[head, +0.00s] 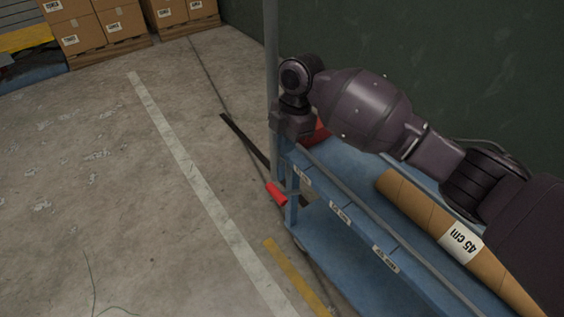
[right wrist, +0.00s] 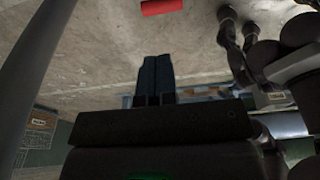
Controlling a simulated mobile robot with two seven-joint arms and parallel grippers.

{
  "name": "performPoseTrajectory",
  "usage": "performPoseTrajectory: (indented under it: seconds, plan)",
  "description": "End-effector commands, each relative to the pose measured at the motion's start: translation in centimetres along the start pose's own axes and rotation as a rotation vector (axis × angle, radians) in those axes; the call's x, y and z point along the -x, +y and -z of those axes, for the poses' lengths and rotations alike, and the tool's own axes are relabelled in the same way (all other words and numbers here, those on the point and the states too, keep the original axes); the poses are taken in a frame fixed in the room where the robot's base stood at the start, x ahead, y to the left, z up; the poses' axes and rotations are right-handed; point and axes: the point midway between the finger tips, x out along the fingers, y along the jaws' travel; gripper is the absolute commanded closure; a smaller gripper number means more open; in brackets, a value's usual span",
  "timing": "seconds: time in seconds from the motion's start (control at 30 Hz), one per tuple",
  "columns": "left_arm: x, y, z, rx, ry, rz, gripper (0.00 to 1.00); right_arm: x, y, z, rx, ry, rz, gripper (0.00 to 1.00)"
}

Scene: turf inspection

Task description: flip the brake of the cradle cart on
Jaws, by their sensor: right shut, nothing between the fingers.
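The blue cradle cart (head: 352,224) stands at the right in the head view, with a grey upright post at its near left corner. A red grip (head: 277,193), likely the brake handle, sticks out low beside that corner; it also shows at the top of the right wrist view (right wrist: 162,7). My right gripper (head: 287,142) points down at the cart's corner, above the red grip and apart from it. Its dark fingers (right wrist: 157,62) are together and empty in the right wrist view. The fingertips are largely hidden in the head view. My left gripper is not seen.
A cardboard tube (head: 411,207) marked 45 cm lies on the cart. A red item (head: 318,132) is partly hidden behind my right wrist. A green wall (head: 430,50) stands behind. Boxes (head: 82,37) are stacked on pallets at the back left. The concrete floor left of the cart is clear.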

Motion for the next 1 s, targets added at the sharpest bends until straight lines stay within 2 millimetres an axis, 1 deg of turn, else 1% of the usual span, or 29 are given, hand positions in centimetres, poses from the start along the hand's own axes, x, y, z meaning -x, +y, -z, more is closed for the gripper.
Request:
performPoseTrajectory:
  seconds: [0.03, 0.17, 0.3, 0.6, 0.8, 1.0]
  plan:
    - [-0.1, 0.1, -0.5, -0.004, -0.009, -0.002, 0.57, -1.2, -0.1, -0.1, -0.001, 0.004, 0.006, 1.0]
    - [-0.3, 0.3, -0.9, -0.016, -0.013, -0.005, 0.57, -3.5, -0.2, -0.1, -0.001, 0.007, 0.01, 1.0]
    - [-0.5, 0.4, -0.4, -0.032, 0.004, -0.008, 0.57, -6.2, -0.2, -0.1, -0.002, 0.007, 0.011, 1.0]
    - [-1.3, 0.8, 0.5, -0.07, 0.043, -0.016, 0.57, -11.2, -0.2, 0.0, -0.002, 0.007, 0.01, 1.0]
    - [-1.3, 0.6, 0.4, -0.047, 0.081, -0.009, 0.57, -13.1, -0.2, 0.0, -0.001, 0.004, 0.007, 1.0]
    - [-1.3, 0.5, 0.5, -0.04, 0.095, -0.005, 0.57, -13.4, -0.1, 0.0, 0.0, 0.001, 0.002, 1.0]
